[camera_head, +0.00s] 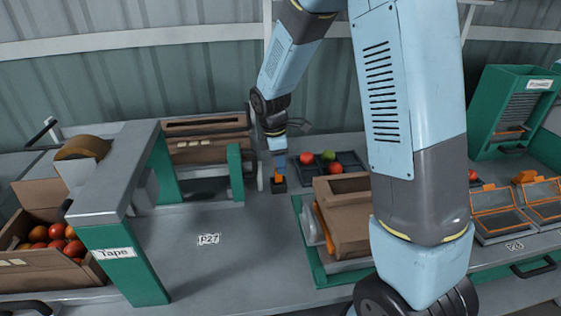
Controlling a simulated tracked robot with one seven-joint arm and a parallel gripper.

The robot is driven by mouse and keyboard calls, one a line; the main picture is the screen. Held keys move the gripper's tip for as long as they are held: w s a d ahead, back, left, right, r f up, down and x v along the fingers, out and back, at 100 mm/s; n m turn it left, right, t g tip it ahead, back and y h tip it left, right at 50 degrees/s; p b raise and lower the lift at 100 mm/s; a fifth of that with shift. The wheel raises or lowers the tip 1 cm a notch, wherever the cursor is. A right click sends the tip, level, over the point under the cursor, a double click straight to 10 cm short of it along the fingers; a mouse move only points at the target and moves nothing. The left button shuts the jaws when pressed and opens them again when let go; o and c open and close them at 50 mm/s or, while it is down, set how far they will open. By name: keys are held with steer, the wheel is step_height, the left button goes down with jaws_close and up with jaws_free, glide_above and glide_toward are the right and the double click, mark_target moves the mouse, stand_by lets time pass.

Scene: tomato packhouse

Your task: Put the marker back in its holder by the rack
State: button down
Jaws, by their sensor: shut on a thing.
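My gripper (279,157) points down at the middle back of the bench, left of the dark tray with tomatoes. It is shut on a small upright orange thing, which I take to be the marker (280,174). The marker's upper part is hidden by the gripper. Its lower end is at a small dark block, probably the holder (279,187), on the grey bench. At this size I cannot tell whether the marker is inside the holder or just above it.
A dark tray (345,172) with red and green tomatoes is right of my gripper. A brown carton (342,222) lies on a green-edged stand in front. A green tape frame (140,215) and a tomato box (65,262) stand left. Bench room is clear around the P27 label (208,239).

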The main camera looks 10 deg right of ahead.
steer(key=shift+f, duration=0.65)
steer(key=c, duration=0.8)
jaws_free()
steer(key=c, duration=0.3)
steer(key=shift+r, duration=0.1)
steer(key=shift+r, duration=3.45)
